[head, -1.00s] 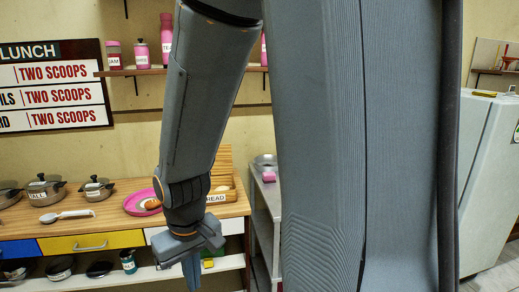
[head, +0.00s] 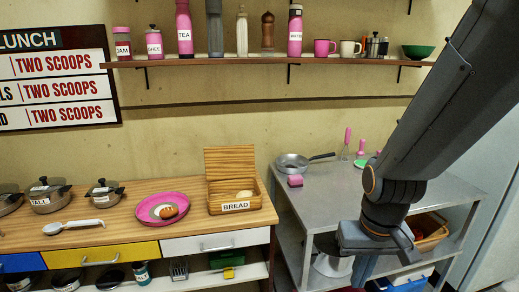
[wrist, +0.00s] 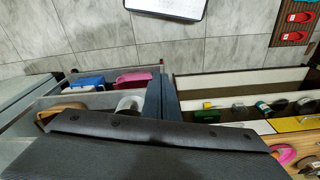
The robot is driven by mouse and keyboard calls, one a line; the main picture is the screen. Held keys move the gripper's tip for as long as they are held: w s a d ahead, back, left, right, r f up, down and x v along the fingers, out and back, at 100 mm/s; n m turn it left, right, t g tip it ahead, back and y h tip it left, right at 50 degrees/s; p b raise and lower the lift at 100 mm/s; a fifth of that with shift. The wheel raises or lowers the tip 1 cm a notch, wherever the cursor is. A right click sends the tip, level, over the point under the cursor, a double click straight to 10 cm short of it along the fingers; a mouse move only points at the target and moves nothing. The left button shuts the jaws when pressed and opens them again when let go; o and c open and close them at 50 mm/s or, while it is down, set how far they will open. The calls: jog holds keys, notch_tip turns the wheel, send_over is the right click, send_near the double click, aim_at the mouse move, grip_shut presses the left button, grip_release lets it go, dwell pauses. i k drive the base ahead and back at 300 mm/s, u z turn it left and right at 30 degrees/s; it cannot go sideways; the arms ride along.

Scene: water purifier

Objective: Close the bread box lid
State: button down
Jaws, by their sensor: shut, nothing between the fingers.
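The wooden bread box (head: 262,203) stands on the wood counter with a "BREAD" label on its front. Its lid (head: 230,162) is open, standing upright at the back, and a pale loaf (head: 244,195) shows inside. My gripper (head: 362,268) is shut and empty. It points down to the right of the box, in front of the grey metal table and well apart from the box. In the wrist view the shut fingers (wrist: 160,95) point over the floor side. I cannot make out the bread box in the wrist view.
Left of the box are a pink plate (head: 163,207) with food, a ladle (head: 72,227) and several pots. A pan (head: 292,163) and pink block (head: 295,181) sit on the metal table (head: 330,192). A loaded shelf (head: 250,60) hangs above.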

aim_at(222, 163)
jog(key=i, duration=0.95)
